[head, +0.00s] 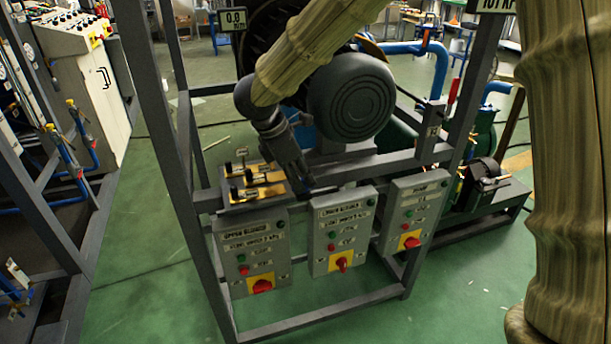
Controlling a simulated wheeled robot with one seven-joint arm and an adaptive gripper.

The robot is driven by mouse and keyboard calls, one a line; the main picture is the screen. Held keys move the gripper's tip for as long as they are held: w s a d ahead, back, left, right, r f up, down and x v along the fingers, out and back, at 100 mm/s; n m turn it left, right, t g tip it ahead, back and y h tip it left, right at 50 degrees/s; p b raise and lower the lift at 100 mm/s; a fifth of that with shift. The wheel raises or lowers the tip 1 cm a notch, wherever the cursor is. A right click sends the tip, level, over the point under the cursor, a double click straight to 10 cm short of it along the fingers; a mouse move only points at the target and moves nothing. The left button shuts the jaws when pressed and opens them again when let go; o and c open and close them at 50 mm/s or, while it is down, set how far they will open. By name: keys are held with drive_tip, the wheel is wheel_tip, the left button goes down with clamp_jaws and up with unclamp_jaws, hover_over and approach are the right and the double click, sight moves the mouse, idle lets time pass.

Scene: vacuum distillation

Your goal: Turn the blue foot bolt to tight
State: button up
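My gripper (306,188) is dark grey and points down at the frame's cross beam, just right of a small grey plate with brass strips and black bolts or knobs (258,184). Its fingertips are small and dark against the beam, so I cannot tell whether they are open or shut, or whether they touch anything. I cannot make out a blue foot bolt for certain. A patch of blue (303,134) shows behind my wrist, partly hidden by it; I cannot tell what it belongs to.
Three grey control boxes hang below the beam: upper blower (249,254), lower blower (342,234) and pump (413,214), each with a red knob. Grey frame posts (160,120) stand close to my arm. Blue pipes (440,72) run behind. Green floor lies open at left.

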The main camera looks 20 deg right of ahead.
drive_tip(key=shift+o, duration=1.1)
drive_tip(key=shift+f, duration=0.1)
drive_tip(key=v, duration=1.2)
